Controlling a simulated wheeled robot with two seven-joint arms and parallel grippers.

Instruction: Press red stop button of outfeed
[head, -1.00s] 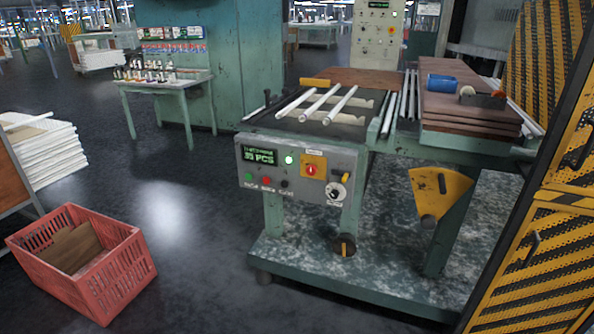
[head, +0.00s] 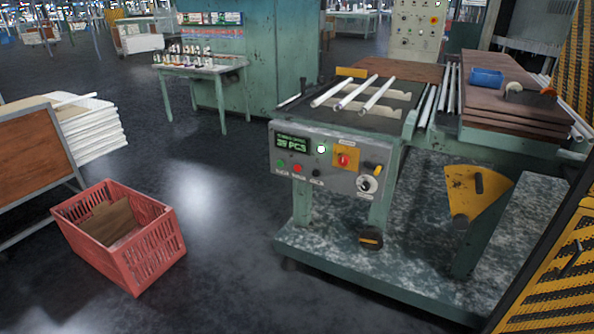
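The outfeed machine has a grey control panel (head: 322,185) on its front, right of centre in the head view. A small red button (head: 297,168) sits in the panel's lower row, between a green button (head: 280,162) and a black one (head: 317,173). A larger red knob (head: 344,160) sits on a yellow plate at the upper right of the panel. A lit display (head: 293,144) reads about 39 PCS, and a white-green lamp (head: 321,149) glows beside it. Neither of my grippers is in view.
Glass tubes (head: 358,92) lie on the machine's top. A green base platform (head: 385,290) juts out below the panel. A red crate (head: 120,235) stands on the floor at left, near a stacked cart (head: 85,140). Yellow-black guards (head: 560,255) stand at right. Floor between crate and machine is clear.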

